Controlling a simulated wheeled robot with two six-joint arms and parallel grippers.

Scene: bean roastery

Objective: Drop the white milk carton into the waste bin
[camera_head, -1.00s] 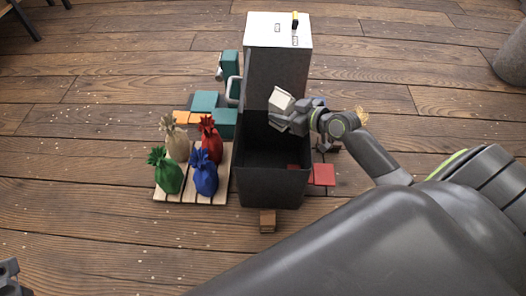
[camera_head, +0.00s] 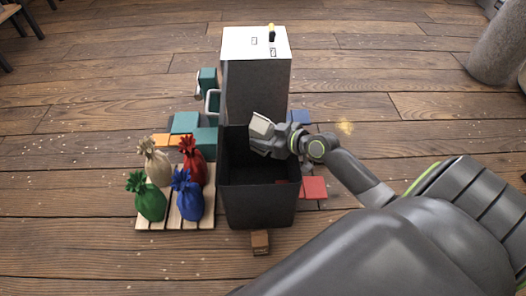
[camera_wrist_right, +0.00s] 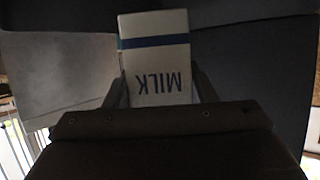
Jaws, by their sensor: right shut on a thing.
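The white milk carton (camera_head: 261,127) is held by my right gripper (camera_head: 267,143) over the opening of the dark waste bin (camera_head: 258,208), near its back side. In the right wrist view the carton (camera_wrist_right: 155,50), with a blue band and the word MILK upside down, sits between the two fingers of my right gripper (camera_wrist_right: 160,88), which is shut on it. Dark walls, apparently the bin's, surround it there. The carton's lower part is hidden by the gripper in the head view. My left gripper is not in view.
A tall grey cabinet with a white top (camera_head: 255,42) stands behind the bin. Left of the bin, a slatted pallet (camera_head: 208,215) bears red, beige, green and blue sacks. A red flat piece (camera_head: 314,187) lies right of the bin; a small brown block (camera_head: 260,242) lies in front.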

